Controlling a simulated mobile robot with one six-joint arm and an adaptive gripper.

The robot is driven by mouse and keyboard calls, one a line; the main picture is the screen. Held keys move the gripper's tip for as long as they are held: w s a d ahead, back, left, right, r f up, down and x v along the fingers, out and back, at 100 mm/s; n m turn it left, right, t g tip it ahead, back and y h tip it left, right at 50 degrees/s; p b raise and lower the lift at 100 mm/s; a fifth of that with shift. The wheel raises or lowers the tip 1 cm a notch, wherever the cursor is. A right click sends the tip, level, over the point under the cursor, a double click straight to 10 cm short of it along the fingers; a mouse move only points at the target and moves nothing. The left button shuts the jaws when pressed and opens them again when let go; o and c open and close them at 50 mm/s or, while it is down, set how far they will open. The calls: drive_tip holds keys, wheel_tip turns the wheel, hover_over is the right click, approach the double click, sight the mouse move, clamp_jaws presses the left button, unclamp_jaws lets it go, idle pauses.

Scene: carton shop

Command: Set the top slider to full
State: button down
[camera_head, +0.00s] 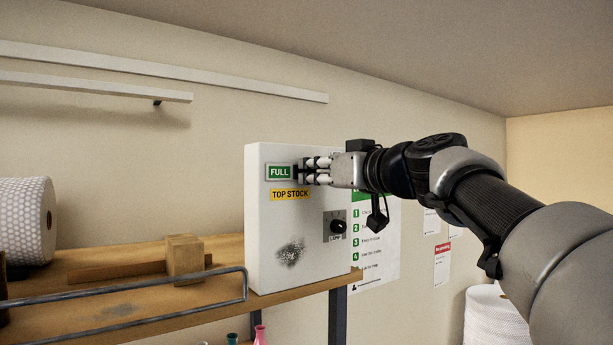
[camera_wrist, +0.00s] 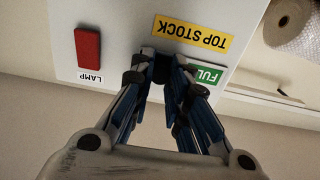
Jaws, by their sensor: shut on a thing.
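A white control box (camera_head: 262,225) stands at the right end of the shelf. It carries a green FULL label (camera_head: 279,172) and a yellow TOP STOCK label (camera_head: 290,195); in the wrist view the TOP STOCK label (camera_wrist: 197,37) is upside down and the FULL label (camera_wrist: 207,74) is partly covered. My gripper (camera_head: 305,171) is at the box face, just right of the FULL label. In the wrist view its fingertips (camera_wrist: 160,68) are close together, below the TOP STOCK label. They are shut on the slider's handle, which they mostly hide.
The wrist view shows a red switch (camera_wrist: 88,46) beside a LAMP label. The shelf (camera_head: 215,247) holds a wooden block (camera_head: 184,257) and a bubble-wrap roll (camera_head: 22,220). A metal rail (camera_head: 150,276) runs along its front.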

drive_tip(key=c, duration=1.5)
unclamp_jaws()
drive_tip(key=shift+w+d, duration=0.1)
drive_tip(key=shift+d, duration=0.15)
drive_tip(key=shift+a, duration=0.1)
drive_tip(key=v, duration=1.2)
